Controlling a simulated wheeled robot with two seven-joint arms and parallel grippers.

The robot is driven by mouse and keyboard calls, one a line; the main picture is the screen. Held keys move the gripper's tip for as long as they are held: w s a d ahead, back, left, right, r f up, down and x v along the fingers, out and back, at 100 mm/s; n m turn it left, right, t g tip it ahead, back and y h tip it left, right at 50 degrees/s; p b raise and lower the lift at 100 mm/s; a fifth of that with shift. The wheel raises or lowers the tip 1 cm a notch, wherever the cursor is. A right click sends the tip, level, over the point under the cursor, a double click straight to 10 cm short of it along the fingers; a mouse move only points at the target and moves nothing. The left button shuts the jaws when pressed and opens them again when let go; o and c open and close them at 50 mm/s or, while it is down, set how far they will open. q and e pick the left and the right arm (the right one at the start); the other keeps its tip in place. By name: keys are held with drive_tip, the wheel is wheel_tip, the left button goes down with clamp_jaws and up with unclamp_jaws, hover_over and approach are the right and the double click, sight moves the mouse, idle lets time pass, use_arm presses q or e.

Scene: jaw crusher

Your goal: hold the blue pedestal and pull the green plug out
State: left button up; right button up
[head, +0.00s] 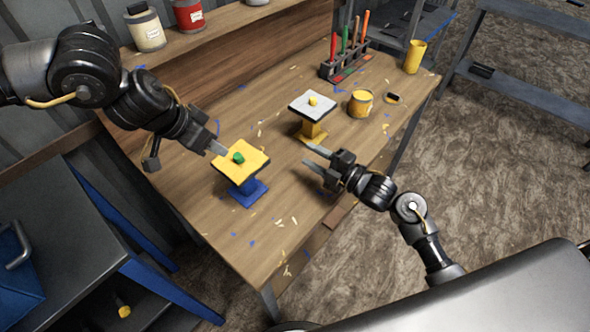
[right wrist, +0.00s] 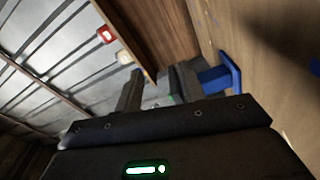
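The blue pedestal (head: 248,193) stands upright on the wooden table, with a yellow square top plate (head: 225,167). The green plug (head: 239,158) sits in the middle of that plate. My left gripper (head: 217,148) is just behind and left of the plate, close to the plug, with no visible contact; its finger gap is not clear. My right gripper (head: 311,157) is open and empty, right of the blue pedestal and apart from it, its fingers pointing left. In the right wrist view, the blue pedestal (right wrist: 221,74) shows beyond the spread fingers (right wrist: 157,92), partly hidden by one.
A yellow pedestal (head: 313,131) with a white top and yellow plug (head: 313,101) stands behind my right gripper. A yellow pot (head: 360,103), a tool rack (head: 343,67) and a yellow cup (head: 414,57) are farther back. Scraps litter the table (head: 200,200); its front is otherwise clear.

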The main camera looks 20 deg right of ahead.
sight(256, 156)
drive_tip(key=s+a+r+n+g+y, duration=0.1)
drive_tip(key=s+a+n+g+y, duration=0.1)
drive_tip(key=s+a+n+g, duration=0.25)
drive_tip(key=shift+n+t, duration=0.25)
drive_tip(key=shift+t, duration=0.7)
drive_tip(key=x, duration=1.2)
drive_tip(key=shift+s+a+r, duration=0.2)
drive_tip(key=shift+a+r, duration=0.05)
drive_tip(key=shift+a, duration=0.25)
drive_tip(key=shift+c, duration=0.4)
clamp_jaws()
